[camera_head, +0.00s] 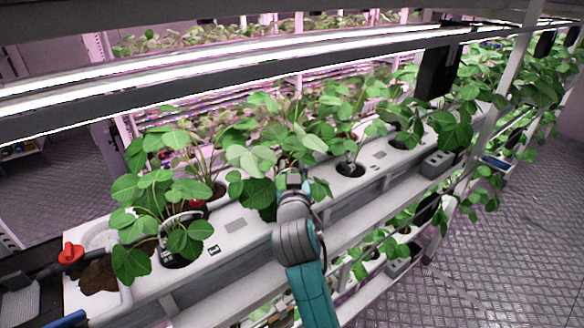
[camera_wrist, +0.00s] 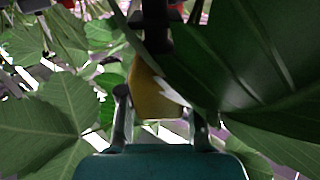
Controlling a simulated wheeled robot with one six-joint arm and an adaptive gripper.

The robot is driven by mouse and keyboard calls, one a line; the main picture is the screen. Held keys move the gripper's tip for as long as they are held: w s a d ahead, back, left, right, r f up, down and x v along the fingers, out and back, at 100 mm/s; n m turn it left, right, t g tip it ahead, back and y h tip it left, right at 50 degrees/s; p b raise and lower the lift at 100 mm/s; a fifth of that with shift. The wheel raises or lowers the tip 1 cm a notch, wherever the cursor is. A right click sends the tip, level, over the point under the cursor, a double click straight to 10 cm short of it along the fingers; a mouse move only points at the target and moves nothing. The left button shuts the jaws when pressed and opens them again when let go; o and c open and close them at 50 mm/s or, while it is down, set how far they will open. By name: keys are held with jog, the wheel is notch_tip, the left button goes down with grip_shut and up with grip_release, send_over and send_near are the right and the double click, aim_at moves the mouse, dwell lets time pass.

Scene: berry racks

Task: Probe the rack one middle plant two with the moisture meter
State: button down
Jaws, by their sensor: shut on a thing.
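My gripper (camera_wrist: 160,108) is shut on a yellow-bodied thing with a black part at its far end, which looks like the moisture meter (camera_wrist: 150,92). Large green leaves cover part of it in the wrist view, and its tip is hidden. In the head view my arm reaches into strawberry-like plants (camera_head: 258,160) on the rack's white trough (camera_head: 235,240). The gripper's fingers and the meter are hidden there by foliage. I cannot tell whether the meter touches any soil, or which plant is number two.
Several plants stand in round holes along the trough, such as one at the front left (camera_head: 160,195). A light bar (camera_head: 200,85) runs above them. A red knob (camera_head: 70,253) sits at the trough's left end. The floor (camera_head: 480,240) at right is clear.

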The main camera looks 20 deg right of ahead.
jog(key=shift+f, duration=0.8)
jog(key=c, duration=0.7)
grip_release()
jog(key=o, duration=0.4)
jog(key=shift+r, duration=0.1)
jog(key=shift+r, duration=2.9)
